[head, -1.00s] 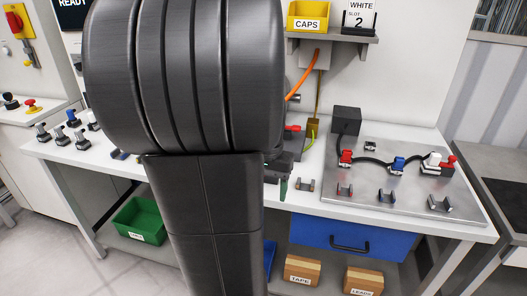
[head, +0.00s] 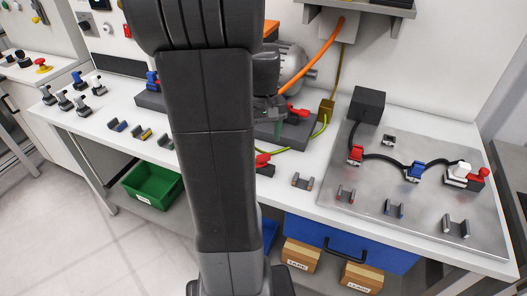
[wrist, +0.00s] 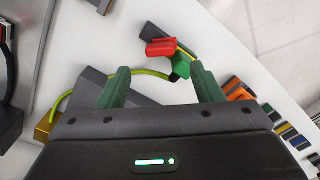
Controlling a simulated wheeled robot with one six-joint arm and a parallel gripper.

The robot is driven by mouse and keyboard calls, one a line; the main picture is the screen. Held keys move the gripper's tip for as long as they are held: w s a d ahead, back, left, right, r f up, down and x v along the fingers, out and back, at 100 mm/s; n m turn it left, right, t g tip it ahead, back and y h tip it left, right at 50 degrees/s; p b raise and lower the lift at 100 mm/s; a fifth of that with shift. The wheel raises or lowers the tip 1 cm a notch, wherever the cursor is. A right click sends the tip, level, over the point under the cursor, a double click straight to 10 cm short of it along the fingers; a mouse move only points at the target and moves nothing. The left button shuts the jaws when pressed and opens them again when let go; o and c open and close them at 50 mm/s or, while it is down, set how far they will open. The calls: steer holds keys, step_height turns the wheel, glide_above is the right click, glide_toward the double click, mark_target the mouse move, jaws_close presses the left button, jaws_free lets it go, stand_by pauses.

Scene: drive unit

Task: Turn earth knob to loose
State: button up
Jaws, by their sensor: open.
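A red knob (head: 262,160) stands at the end of the green-yellow earth cable (head: 292,149), partly hidden behind my arm in the head view. In the wrist view the red knob (wrist: 160,47) sits on a dark base beside a green cable end (wrist: 181,66). My gripper (wrist: 160,68) is open and empty. Its two green fingers are spread, with the knob showing beyond and between their tips. I cannot tell the gap in depth. In the head view my gripper (head: 276,105) is partly hidden by my arm, above the bench.
Another red handle (head: 297,111) is on the motor's grey base. A brass box (head: 327,110) holds the cable's other end. A metal plate (head: 340,190) with red, blue and white connectors lies right. Small clips (head: 302,181) line the bench front. An orange cable (head: 308,68) hangs above.

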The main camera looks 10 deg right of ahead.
mark_target(264, 155)
step_height(264, 155, down, 7)
steer(key=shift+r, duration=0.1)
stand_by(0.3)
steer(key=c, duration=1)
